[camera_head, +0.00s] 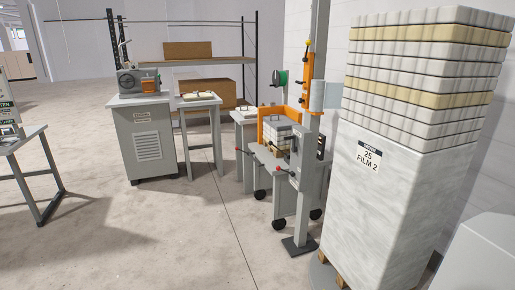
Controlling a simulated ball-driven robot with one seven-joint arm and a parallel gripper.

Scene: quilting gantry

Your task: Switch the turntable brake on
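No turntable brake or brake switch can be made out in the head view. A grey round edge (320,274), perhaps the turntable, shows low beside the wrapped pallet load (365,215). The load is a tall stack with white and yellowish layers on top and a label reading "25 FILM 2". A grey mast (307,190) with an orange upper part stands left of the load. Red-tipped levers (278,168) show near the mast; what they work cannot be told. My gripper is not in view.
A wheeled grey cart (283,182) with stacked items stands behind the mast. A grey cabinet (147,137) with a machine on top, a small table (202,99) and shelving (210,62) stand farther back. A grey-topped table (22,140) is at left. The floor at front left is clear.

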